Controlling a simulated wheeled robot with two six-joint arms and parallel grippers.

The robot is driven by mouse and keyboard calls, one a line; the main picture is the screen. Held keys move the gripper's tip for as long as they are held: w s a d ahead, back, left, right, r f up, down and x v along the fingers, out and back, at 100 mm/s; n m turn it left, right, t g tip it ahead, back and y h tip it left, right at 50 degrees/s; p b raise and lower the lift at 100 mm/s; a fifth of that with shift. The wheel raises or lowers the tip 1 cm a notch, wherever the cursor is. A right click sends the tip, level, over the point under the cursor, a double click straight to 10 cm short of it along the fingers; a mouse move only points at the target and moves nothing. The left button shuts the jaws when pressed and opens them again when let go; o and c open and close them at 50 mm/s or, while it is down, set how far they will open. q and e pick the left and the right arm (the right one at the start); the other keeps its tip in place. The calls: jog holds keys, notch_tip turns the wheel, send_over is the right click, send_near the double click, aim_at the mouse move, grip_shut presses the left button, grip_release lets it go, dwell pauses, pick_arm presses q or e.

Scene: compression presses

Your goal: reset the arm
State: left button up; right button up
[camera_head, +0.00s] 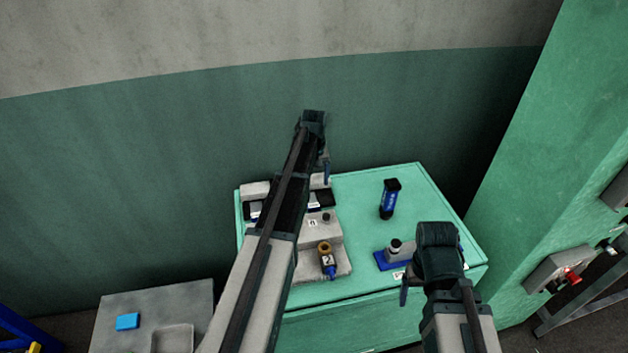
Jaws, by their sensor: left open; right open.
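My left arm reaches in from the lower left across the left part of the green cabinet top (360,190). My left gripper (326,172) hangs past its wrist, above the back of the grey stepped stand, and is open; much of it is hidden by the arm. My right gripper (432,290) is at the lower right, over the front right of the cabinet top, and is open. Its fingers are partly hidden by its own wrist. I see nothing held in either gripper.
A dark blue cylinder (389,199) stands upright at the back right. A blue-based grey fixture (392,256) sits beside my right gripper. A green column (545,165) rises at the right.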

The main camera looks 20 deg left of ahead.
aim_at(314, 206)
pick_arm(q)
notch_tip(314, 206, up, 2)
jog(key=shift+r+p, duration=0.15)
jog(key=shift+p, duration=0.45)
pick_arm(e)
notch_tip(314, 206, up, 2)
jog(key=shift+r, duration=0.1)
pick_arm(q)
notch_tip(314, 206, down, 13)
jog(key=b, duration=1.3)
pick_arm(e)
notch_tip(314, 206, down, 13)
